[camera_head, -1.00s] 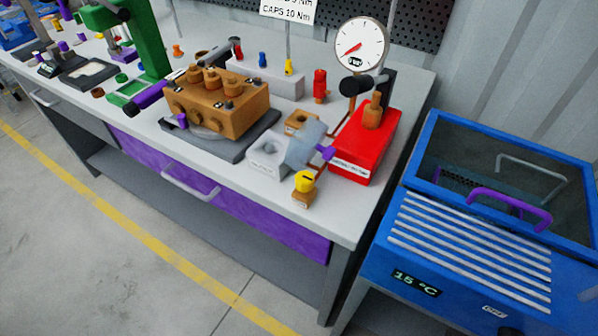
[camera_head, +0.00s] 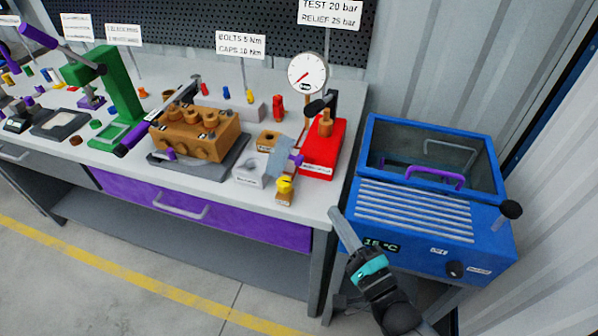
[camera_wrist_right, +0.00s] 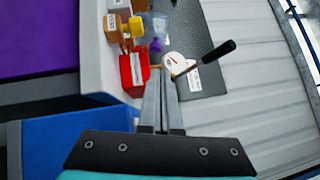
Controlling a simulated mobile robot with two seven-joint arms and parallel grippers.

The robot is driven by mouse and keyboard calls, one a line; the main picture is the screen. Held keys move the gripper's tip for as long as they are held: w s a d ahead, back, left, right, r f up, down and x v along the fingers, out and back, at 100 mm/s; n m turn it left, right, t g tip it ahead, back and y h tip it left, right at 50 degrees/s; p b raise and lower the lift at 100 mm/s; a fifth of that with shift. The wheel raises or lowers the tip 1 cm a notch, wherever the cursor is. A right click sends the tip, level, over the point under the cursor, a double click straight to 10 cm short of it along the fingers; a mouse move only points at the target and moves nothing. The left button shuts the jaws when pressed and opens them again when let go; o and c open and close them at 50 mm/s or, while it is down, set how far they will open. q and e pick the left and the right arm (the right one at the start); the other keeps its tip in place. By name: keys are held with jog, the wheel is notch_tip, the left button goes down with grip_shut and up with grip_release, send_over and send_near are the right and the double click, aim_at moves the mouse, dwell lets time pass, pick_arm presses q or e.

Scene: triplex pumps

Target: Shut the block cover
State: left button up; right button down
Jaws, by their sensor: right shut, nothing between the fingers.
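A grey-blue, see-through plate with a purple knob, which looks like the block cover (camera_head: 280,158), stands tilted up beside a small white block (camera_head: 249,172) on the bench. It also shows in the right wrist view (camera_wrist_right: 151,27), its purple knob beside the red pump. My right gripper (camera_head: 336,213) is shut and empty, in front of the bench's right end, low and to the right of the cover and apart from it. Its closed fingers also show in the right wrist view (camera_wrist_right: 161,78), pointing toward the red pump and gauge. My left gripper is not in view.
A red hand pump (camera_head: 322,155) with a round gauge (camera_head: 307,73) and black lever stands right of the cover. A yellow-topped fitting (camera_head: 285,187) stands in front. A bronze pump block (camera_head: 195,138) is left. A blue cooling unit (camera_head: 420,228) stands right of the bench.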

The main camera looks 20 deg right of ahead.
send_near(287, 159)
jog(key=w+d, duration=0.1)
jog(key=w, duration=0.2)
jog(key=w+d+f, duration=0.1)
jog(key=shift+w+d+b, duration=0.2)
jog(key=shift+d+b, duration=0.1)
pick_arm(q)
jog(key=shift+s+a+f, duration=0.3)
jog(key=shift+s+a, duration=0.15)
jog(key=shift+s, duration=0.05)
pick_arm(e)
jog(key=shift+w+a+r, duration=0.25)
jog(key=shift+w+a, duration=0.3)
jog(key=shift+a, duration=0.25)
jog(key=shift+w+a+r, duration=0.2)
jog(key=shift+w+a, duration=0.3)
jog(key=shift+a, duration=0.3)
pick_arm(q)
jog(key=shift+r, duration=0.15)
